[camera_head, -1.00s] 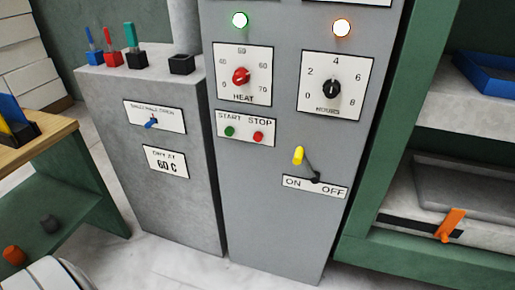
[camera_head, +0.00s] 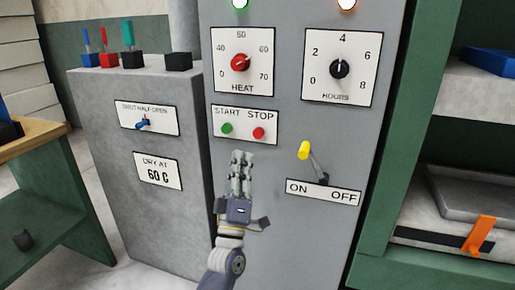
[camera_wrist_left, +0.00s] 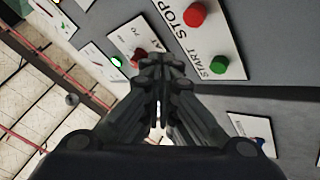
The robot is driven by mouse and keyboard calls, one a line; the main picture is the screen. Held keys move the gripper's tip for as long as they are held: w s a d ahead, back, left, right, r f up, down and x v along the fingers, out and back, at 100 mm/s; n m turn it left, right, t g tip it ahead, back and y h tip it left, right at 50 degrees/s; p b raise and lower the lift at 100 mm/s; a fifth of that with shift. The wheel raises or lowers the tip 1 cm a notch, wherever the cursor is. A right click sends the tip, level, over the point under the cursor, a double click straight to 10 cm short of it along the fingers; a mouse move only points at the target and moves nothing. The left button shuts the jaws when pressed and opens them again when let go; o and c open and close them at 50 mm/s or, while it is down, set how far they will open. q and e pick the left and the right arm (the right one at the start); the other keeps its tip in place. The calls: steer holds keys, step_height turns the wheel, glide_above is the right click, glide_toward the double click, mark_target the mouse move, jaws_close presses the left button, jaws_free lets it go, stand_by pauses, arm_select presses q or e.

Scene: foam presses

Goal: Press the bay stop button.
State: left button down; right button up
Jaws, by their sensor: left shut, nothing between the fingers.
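The red stop button (camera_head: 258,133) sits on a white START STOP plate (camera_head: 243,114) on the grey cabinet front, right of the green start button (camera_head: 227,128). My left gripper (camera_head: 238,156) is shut and empty, pointing up just below the plate, between and under the two buttons. In the left wrist view the shut fingers (camera_wrist_left: 162,62) point toward the panel, with the red button (camera_wrist_left: 195,14) and the green button (camera_wrist_left: 219,64) to their upper right. I cannot tell the depth gap between fingers and panel. My right gripper is not in view.
A yellow-tipped ON OFF lever (camera_head: 304,150) projects right of my gripper. The heat dial (camera_head: 240,63) and hours dial (camera_head: 340,69) are above. A lower grey box (camera_head: 150,200) adjoins at left. A green shelf frame (camera_head: 385,150) stands at right.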

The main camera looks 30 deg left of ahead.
mark_target(259, 133)
arm_select(q)
steer(key=shift+s+a+r+n+y, duration=0.15)
steer(key=shift+s+r+n+y, duration=0.2)
steer(key=shift+r, duration=0.15)
steer(key=shift+s+a+r+n+y, duration=0.1)
steer(key=shift+s+r+n+y, duration=0.2)
steer(key=shift+r, duration=0.2)
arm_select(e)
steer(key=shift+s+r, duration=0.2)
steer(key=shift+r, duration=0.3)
arm_select(q)
steer(key=w+a+b, duration=0.2)
steer(key=w+b, duration=0.1)
steer(key=w, duration=0.5)
steer(key=shift+w+b, duration=0.3)
steer(key=shift+b, duration=0.05)
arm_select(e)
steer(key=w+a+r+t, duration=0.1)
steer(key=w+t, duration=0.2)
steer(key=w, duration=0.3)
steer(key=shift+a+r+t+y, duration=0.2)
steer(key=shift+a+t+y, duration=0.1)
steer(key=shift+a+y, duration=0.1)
arm_select(q)
steer(key=shift+w, duration=0.1)
